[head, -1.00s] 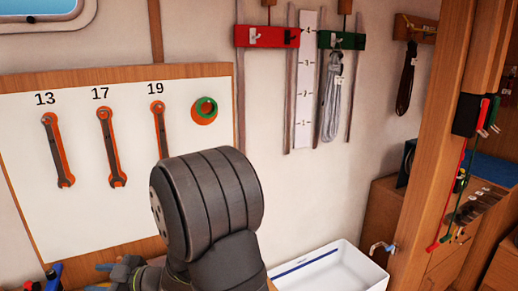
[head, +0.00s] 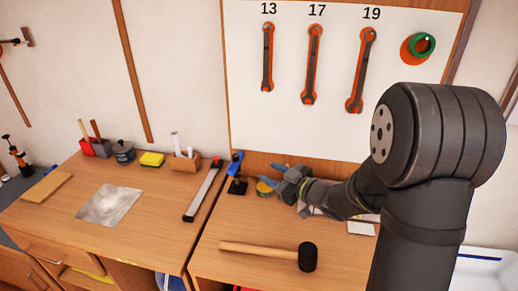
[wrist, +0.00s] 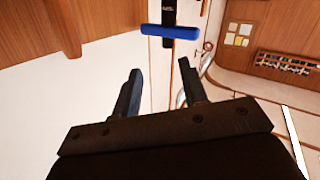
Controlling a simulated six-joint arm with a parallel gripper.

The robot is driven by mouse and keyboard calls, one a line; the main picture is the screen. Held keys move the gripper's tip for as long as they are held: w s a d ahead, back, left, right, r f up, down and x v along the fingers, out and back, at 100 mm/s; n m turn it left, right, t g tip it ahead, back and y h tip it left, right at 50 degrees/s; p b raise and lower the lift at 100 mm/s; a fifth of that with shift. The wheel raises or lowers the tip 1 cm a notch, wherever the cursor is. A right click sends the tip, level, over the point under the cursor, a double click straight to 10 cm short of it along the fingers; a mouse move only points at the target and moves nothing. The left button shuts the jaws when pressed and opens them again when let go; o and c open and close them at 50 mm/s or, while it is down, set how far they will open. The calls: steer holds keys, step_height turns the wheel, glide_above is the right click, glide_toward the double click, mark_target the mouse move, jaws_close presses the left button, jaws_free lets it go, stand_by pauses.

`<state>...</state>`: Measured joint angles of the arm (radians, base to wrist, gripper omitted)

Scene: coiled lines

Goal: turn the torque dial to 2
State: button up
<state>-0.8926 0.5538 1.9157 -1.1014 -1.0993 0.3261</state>
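I cannot make out a torque dial or its numbers in either view. A blue-handled tool (head: 236,163) with a black base stands on the bench, just left of my gripper (head: 271,176). In the wrist view a blue bar (wrist: 171,32) on a black strip lies beyond my fingertips, apart from them; it may be the same tool. My gripper also shows in the wrist view (wrist: 157,72), with its two fingers apart and nothing between them.
A mallet (head: 270,252) lies on the bench in front of my arm. A long red-ended tool (head: 203,190) lies to the left. A yellow round item (head: 265,188) sits by my fingers. Wrenches (head: 313,65) hang on a white panel (head: 260,125).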

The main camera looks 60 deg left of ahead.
mark_target(238, 157)
steer(key=s+a+g, duration=0.1)
steer(key=a, duration=0.3)
steer(key=s+a+m+g, duration=0.1)
steer(key=s+a, duration=0.1)
steer(key=a, duration=0.3)
steer(key=s+a, duration=0.2)
steer(key=a, duration=0.2)
steer(key=shift+a+r+g, duration=0.15)
steer(key=shift+r+g, duration=0.05)
steer(key=shift+g, duration=0.2)
jaws_close()
steer(key=shift+m, duration=0.3)
